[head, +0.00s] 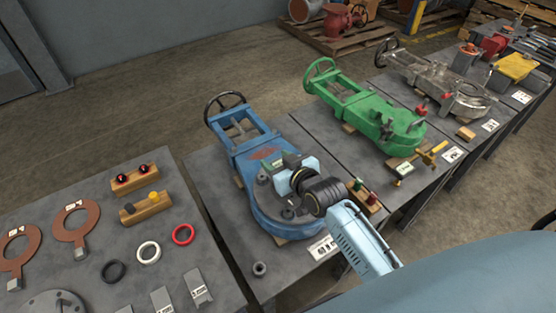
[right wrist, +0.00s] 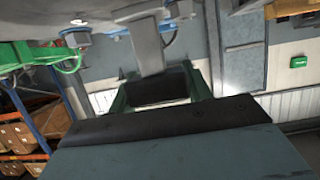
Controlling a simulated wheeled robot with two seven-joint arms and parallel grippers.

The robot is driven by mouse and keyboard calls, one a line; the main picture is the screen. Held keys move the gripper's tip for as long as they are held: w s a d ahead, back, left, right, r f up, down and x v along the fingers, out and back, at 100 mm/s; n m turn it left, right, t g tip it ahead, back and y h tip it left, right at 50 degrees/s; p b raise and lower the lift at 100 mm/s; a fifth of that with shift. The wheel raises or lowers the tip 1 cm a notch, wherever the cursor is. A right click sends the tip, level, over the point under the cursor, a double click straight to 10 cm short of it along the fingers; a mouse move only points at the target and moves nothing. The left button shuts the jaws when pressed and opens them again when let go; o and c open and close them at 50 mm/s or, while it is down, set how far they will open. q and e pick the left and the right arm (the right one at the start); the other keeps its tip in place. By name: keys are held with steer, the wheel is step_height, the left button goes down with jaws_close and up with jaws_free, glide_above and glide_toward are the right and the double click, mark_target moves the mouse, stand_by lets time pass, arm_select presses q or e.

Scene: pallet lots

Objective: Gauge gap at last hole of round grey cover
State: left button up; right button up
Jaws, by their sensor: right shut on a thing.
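A round grey cover (head: 55,303) with holes lies at the lower left of the near table, cut off by the picture's bottom edge. My right gripper (head: 288,172) is over the blue valve body (head: 262,205) in the head view. In the right wrist view it is shut on a plain grey piece (right wrist: 148,45). I cannot tell which tool this is. The gripper and black wrist hide part of the valve's round end, and I cannot tell whether the piece touches anything. My left gripper is not in view.
Labelled grey plates (head: 197,287), brown rings (head: 76,220), small rings (head: 148,251) and wooden blocks (head: 145,208) lie on the near table. A green valve (head: 365,112) stands right of the blue one. A small wooden stand (head: 364,194) is close to my wrist.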

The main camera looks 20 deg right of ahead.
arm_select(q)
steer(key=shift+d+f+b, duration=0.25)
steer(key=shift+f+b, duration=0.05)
arm_select(e)
steer(key=shift+f, duration=0.55)
steer(key=o, duration=1.5)
steer(key=shift+c, duration=0.2)
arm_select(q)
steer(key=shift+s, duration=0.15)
arm_select(e)
steer(key=shift+f, duration=0.1)
steer(key=p+v, duration=0.2)
steer(key=v, duration=0.4)
steer(key=shift+s, duration=0.2)
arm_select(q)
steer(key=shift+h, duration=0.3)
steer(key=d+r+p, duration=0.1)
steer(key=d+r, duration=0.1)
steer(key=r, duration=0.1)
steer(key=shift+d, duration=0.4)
arm_select(e)
steer(key=a+v, duration=0.1)
steer(key=v, duration=0.6)
steer(key=shift+d, duration=0.5)
